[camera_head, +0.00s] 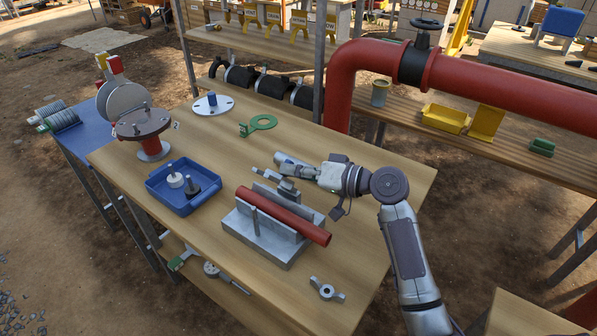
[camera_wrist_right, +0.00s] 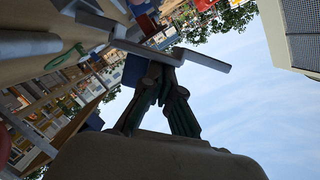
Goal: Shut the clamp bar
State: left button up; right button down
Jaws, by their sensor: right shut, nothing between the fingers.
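A grey metal clamp block (camera_head: 249,238) stands on the wooden table, with a red pipe (camera_head: 300,222) lying along its trough. A short grey bar (camera_head: 262,173), which looks like the clamp bar, sticks up beyond the pipe's far side, raised off the pipe. My right gripper (camera_head: 281,160) is just behind and above this bar, its fingers shut and empty. In the right wrist view the shut dark fingers (camera_wrist_right: 160,72) point up beside a grey bar (camera_wrist_right: 205,61); I cannot tell whether they touch it. My left gripper is not in view.
A blue tray (camera_head: 160,193) with small parts stands left of the clamp. A wing nut (camera_head: 326,290) lies in front, and a green ring tool (camera_head: 262,122) lies behind. A red flanged stand (camera_head: 150,147) is at the left. A large red pipe (camera_head: 500,85) runs behind my right arm.

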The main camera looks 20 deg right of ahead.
jog(key=s+a+n, duration=0.1)
jog(key=s+a+f+n+h+b, duration=0.1)
jog(key=n, duration=0.1)
jog(key=shift+f+b, duration=0.2)
jog(key=shift+b, duration=0.1)
jog(key=shift+s+a+f+n+t+h+b, duration=0.35)
jog(key=shift+a+f+n, duration=0.2)
jog(key=shift+n, duration=0.45)
jog(key=shift+s+a+f+n+h+b, duration=0.15)
jog(key=shift+a+f+n+h, duration=0.05)
jog(key=shift+f+n, duration=0.2)
jog(key=shift+s+a+f+n+h+b, duration=0.15)
jog(key=shift+a+f+n, duration=0.1)
jog(key=shift+n, duration=0.25)
jog(key=shift+t, duration=0.25)
